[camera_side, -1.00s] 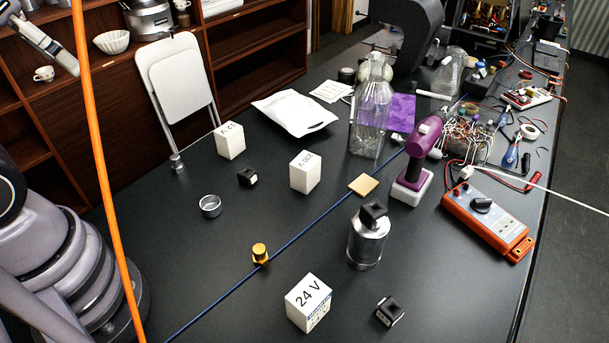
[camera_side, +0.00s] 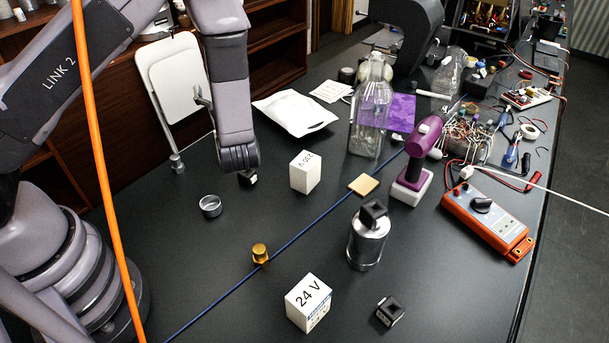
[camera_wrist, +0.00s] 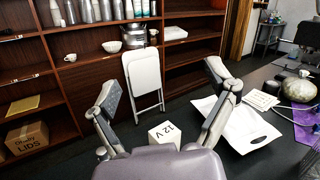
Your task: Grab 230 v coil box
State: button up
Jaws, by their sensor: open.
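The 230 V coil box (camera_side: 305,173) is a white box standing on the dark table in the side view, its label on top. It is just right of my lowered wrist and apart from it. I do not see it in the wrist view. My gripper (camera_wrist: 163,76) is open and empty in the wrist view, its two fingers spread wide. In the side view it is mostly hidden behind my wrist. The 12 V box (camera_wrist: 164,134) shows between and below the fingers; my arm hides it in the side view.
The 24 V box (camera_side: 308,303) stands in front. A metal cylinder (camera_side: 367,243) with a black block on top, a brass piece (camera_side: 260,254), a small metal cup (camera_side: 210,206) and a glass bottle (camera_side: 371,115) stand around. A blue cord crosses the table. A white pouch (camera_side: 292,113) lies behind.

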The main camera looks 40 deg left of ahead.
jog(key=w+d+f+m+t+h, duration=0.2)
jog(key=d+f+m+t+h, duration=0.45)
jog(key=f, duration=0.35)
jog(key=m+h, duration=0.7)
jog(key=h, duration=0.1)
send_near(305, 165)
jog(key=shift+s+a+f+n, duration=0.1)
jog(key=shift+a+f+n, duration=0.15)
jog(key=shift+a+f, duration=0.25)
jog(key=shift+f, duration=0.15)
jog(key=shift+h, duration=0.25)
jog(key=w, duration=0.6)
jog(key=shift+w+a, duration=0.2)
jog(key=shift+w+a+f, duration=0.1)
jog(key=shift+w+f, duration=0.05)
jog(key=shift+w, duration=1.2)
jog(key=shift+w+a+f, duration=0.1)
jog(key=shift+w, duration=1.25)
jog(key=c, duration=1.3)
